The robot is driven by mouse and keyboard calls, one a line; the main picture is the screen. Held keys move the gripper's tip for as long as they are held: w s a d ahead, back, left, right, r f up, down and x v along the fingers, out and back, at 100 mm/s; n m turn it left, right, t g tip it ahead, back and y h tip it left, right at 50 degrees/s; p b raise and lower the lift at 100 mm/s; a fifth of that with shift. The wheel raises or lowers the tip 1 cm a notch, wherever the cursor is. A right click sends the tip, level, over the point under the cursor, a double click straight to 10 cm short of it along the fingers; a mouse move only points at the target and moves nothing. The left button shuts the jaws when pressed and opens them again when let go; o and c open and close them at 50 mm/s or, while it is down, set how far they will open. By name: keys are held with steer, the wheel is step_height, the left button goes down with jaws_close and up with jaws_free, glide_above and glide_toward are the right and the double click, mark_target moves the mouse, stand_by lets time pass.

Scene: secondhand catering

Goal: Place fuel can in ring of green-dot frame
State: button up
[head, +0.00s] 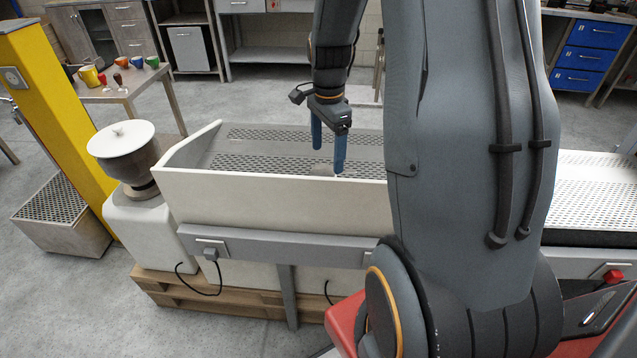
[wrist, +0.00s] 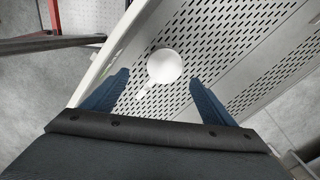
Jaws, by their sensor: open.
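My gripper (head: 328,152) is open, its two blue fingers pointing down over the perforated trough. A round white thing with a narrow piece sticking out (wrist: 164,66) lies on the perforated surface, between and just beyond the fingertips in the wrist view. It is probably the small pale thing (head: 322,170) by the fingers in the head view, partly hidden by the near wall. Nothing is held. I cannot make out a fuel can or a green-dot frame for certain in either view.
The trough's white near wall (head: 270,205) stands between my body and the perforated floor (head: 262,159). A grinder-like machine with a white lid (head: 122,138) stands left, beside a yellow post (head: 62,110). Several coloured mugs, one yellow (head: 91,77), are on a back table.

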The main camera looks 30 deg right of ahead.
mark_target(324, 171)
steer(key=shift+w+f, duration=0.25)
steer(key=shift+f, duration=0.3)
step_height(324, 171, down, 2)
steer(key=shift+f, duration=0.1)
steer(key=shift+w+a+f+p, duration=0.1)
steer(key=shift+f+p, duration=0.4)
steer(key=shift+f, duration=0.8)
steer(key=shift+w+a+f+p, duration=0.1)
steer(key=shift+f+p, duration=0.35)
steer(key=shift+f, duration=0.85)
steer(key=c, duration=1.4)
steer(key=shift+r, duration=0.1)
steer(key=shift+c, duration=0.2)
